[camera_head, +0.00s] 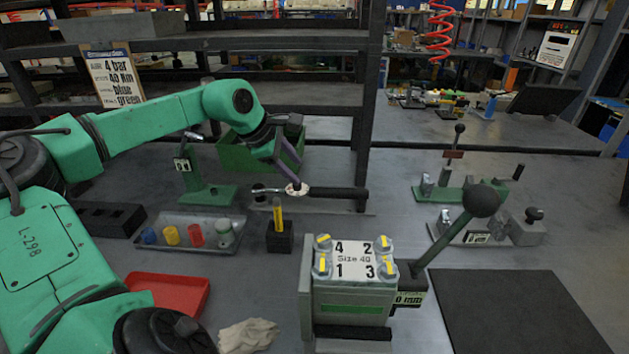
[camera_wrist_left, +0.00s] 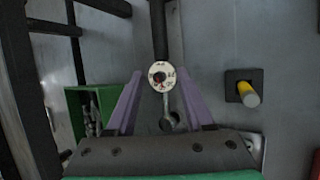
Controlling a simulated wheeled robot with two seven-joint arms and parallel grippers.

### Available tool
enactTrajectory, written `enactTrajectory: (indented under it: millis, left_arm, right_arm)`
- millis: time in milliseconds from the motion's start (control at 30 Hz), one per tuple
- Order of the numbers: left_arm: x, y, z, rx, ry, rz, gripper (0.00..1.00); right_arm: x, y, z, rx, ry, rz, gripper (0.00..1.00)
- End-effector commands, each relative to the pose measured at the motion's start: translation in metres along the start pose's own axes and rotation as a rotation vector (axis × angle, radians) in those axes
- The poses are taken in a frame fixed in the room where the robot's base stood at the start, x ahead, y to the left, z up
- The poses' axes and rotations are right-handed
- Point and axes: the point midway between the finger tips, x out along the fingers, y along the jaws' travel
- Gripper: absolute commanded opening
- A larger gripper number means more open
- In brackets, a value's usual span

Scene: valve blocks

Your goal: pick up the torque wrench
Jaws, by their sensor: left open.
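The torque wrench lies on the grey table, with its black handle (camera_head: 338,192) to the right, a white round dial in the middle and a metal head at the left. In the left wrist view its dial (camera_wrist_left: 161,76) shows between my purple fingers, with the handle running up. My left gripper (camera_head: 293,176) is open and points down at the dial from just above. In the left wrist view the gripper (camera_wrist_left: 160,74) has a finger on each side of the wrench, apart from it. I cannot tell the exact height. My right gripper is not in view.
A black block with a yellow pin (camera_head: 279,235) stands just in front of the wrench. A green bin (camera_head: 235,155) and a green stand (camera_head: 207,193) are behind and left. A tray of coloured caps (camera_head: 158,240), a valve block (camera_head: 350,295) and a lever (camera_head: 455,230) stand nearby.

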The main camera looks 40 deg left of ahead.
Motion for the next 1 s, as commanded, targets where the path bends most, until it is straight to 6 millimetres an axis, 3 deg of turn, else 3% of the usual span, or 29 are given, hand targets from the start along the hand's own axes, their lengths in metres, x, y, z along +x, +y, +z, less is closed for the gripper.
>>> enactTrajectory:
  millis: [300,567,800,1000]
  left_arm:
    - [0.073,0.001,0.002,-0.002,-0.005,-0.005,0.53]
    - [0.098,0.002,0.004,-0.003,-0.005,-0.003,0.53]
    - [0.136,0.004,0.004,-0.004,-0.003,-0.002,0.53]
    - [0.141,0.003,0.002,0.000,0.001,-0.002,0.53]
  right_arm:
    - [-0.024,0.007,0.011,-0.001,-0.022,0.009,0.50]
    - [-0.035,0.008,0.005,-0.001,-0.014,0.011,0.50]
    - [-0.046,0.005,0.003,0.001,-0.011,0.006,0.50]
    - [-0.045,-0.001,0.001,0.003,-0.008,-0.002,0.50]
